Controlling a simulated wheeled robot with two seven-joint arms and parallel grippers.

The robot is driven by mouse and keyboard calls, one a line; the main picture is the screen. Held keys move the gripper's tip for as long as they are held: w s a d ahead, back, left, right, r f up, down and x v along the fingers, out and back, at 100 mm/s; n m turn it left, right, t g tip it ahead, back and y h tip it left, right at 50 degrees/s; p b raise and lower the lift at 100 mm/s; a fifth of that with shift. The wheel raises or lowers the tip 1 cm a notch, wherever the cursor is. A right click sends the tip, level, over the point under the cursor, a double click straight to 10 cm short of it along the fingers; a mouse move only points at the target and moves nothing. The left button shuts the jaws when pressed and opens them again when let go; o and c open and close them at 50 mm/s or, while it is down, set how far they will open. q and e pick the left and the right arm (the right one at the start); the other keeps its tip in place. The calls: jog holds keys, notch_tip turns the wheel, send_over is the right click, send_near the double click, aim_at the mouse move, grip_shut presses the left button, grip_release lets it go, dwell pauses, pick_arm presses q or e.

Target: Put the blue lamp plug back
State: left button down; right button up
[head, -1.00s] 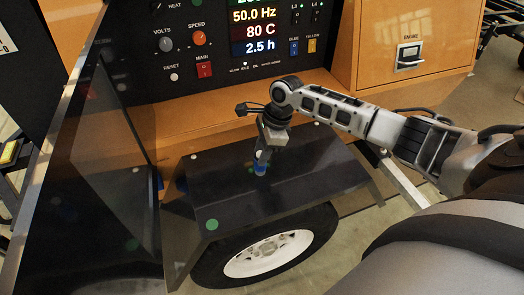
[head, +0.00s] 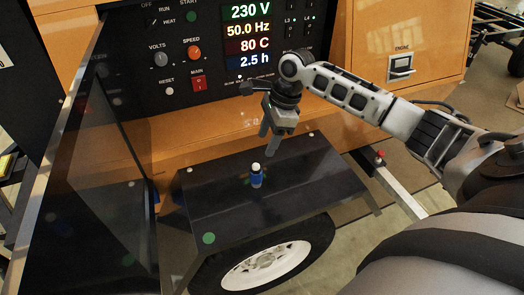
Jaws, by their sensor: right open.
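The blue lamp plug (head: 257,178), blue with a pale top, stands upright on the black fender (head: 215,205) above the wheel. My right gripper (head: 268,143) is just above the plug and slightly to its right, with its fingers apart and empty. It does not touch the plug. The control panel (head: 130,75) is behind, and the blue and yellow sockets on it are hidden behind my right arm. My left gripper is not in view.
The panel has a red MAIN switch (head: 199,84), an orange SPEED knob (head: 194,53) and lit displays (head: 248,32). A dark open door panel (head: 90,190) stands at the left. The fender top around the plug is clear.

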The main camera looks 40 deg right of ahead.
jog(key=s+a+f+n+t, duration=0.1)
jog(key=a+f+n, duration=0.2)
jog(key=a+n, duration=0.1)
jog(key=s+a+f+n+t+y, duration=0.1)
jog(key=s+a+f+n, duration=0.1)
jog(key=a, duration=0.4)
jog(key=s+a+f+n+t, duration=0.2)
jog(key=a+f+n, duration=0.2)
jog(key=a+n, duration=0.1)
jog(key=shift+s+f+n+y, duration=0.2)
jog(key=shift+f+n+y, duration=0.15)
jog(key=shift+n, duration=0.35)
jog(key=s+a+f+n+t+h, duration=0.1)
jog(key=s+n+t, duration=0.1)
jog(key=s+n, duration=0.4)
jog(key=s+a+f+n+t+h, duration=0.1)
jog(key=s+a+f+n+t, duration=0.1)
jog(key=s+n, duration=0.4)
jog(key=shift+f+n+t, duration=0.25)
jog(key=shift+n+t, duration=0.05)
jog(key=shift+t, duration=0.2)
jog(key=shift+a, duration=0.1)
